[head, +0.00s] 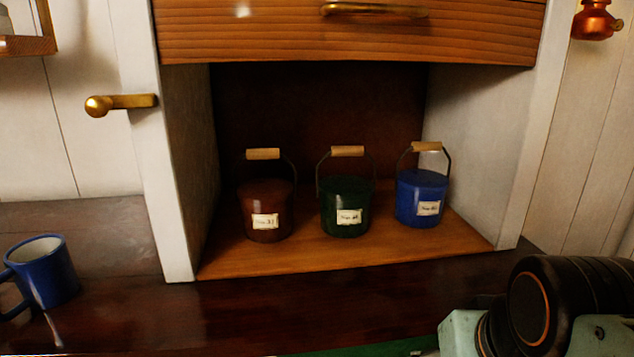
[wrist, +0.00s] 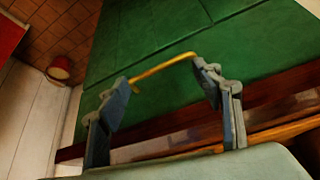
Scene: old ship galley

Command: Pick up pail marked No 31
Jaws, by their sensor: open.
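Three lidded pails with wooden-grip wire handles stand upright in an open cupboard niche in the head view. The left one is a dark red-brown pail (head: 267,194), and its small label seems to read No 31. The middle one is a dark green pail (head: 345,195) and the right one a blue pail (head: 421,190); their label numbers are too small to read surely. All handles stand up. My gripper (wrist: 165,75) shows in the wrist view, open, with no pail between its fingers. The pails do not show there.
The niche has a wooden floor (head: 340,254), white side walls and a slatted drawer (head: 350,35) above. A brass handle (head: 120,103) juts out at left. A blue mug (head: 43,275) stands on the dark counter (head: 260,315). A brass bar (wrist: 162,67) crosses before green panels.

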